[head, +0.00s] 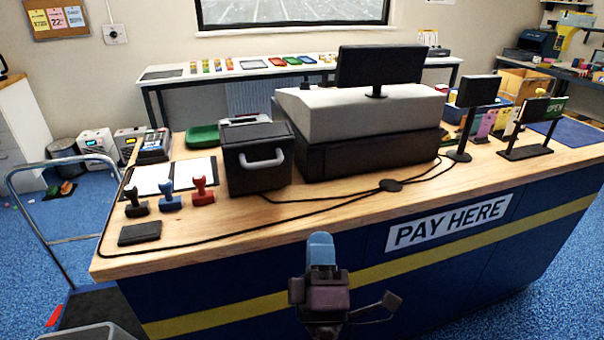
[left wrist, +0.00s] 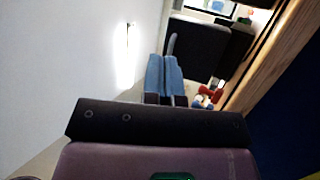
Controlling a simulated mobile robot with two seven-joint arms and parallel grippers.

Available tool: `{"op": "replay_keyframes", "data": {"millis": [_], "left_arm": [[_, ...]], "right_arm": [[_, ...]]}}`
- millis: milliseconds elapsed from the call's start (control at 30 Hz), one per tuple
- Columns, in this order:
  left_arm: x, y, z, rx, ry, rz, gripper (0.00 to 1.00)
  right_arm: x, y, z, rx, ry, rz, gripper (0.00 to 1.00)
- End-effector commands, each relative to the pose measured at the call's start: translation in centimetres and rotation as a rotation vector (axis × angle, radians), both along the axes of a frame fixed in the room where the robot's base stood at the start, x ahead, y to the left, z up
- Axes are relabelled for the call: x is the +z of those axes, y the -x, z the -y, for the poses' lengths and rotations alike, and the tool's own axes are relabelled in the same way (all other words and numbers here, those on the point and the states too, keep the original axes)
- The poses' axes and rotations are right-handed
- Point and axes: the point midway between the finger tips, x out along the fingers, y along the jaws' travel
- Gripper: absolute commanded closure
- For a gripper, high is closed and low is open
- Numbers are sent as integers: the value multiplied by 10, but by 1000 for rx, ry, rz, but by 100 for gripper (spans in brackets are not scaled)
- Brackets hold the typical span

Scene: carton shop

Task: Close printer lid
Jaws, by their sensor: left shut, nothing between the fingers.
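The dark box-shaped printer (head: 258,166) with a pale curved handle on its front stands on the wooden counter, left of the cash register. A grey-edged panel (head: 245,119) shows at its top rear; I cannot tell from here how far the lid is open. My left gripper (head: 320,248) is shut and empty, in front of the counter's front edge, to the right of the printer and apart from it. In the left wrist view, its blue fingertips (left wrist: 163,77) are together, with a dark box (left wrist: 208,42) beyond them. My right gripper is out of view.
The cash register (head: 365,125) stands right of the printer. Several stamps (head: 170,195), an ink pad (head: 139,233) and an open book (head: 170,178) lie to the left. A black cable (head: 300,218) crosses the counter. The front right of the countertop is mostly clear.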

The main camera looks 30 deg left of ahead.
Motion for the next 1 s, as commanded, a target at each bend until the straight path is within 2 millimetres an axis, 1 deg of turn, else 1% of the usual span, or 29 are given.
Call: {"op": "replay_keyframes", "data": {"millis": [33, 133, 267, 400, 567, 800, 1000], "left_arm": [[-2, 5, -8, 39, 51, 9, 100], [-8, 12, -23, 113, 132, 17, 100], [-12, 19, -33, 175, 172, 21, 100], [-9, 18, -38, 196, 174, 23, 100], [1, 6, -51, 195, 171, 26, 100], [20, -19, -79, 194, 170, 26, 100], [35, -40, -101, 193, 170, 26, 100]], "right_arm": [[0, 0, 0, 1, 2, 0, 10], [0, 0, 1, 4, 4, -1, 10], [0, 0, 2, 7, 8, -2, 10], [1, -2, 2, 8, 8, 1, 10], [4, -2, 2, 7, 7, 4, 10], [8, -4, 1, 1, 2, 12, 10], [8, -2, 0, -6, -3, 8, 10]]}}
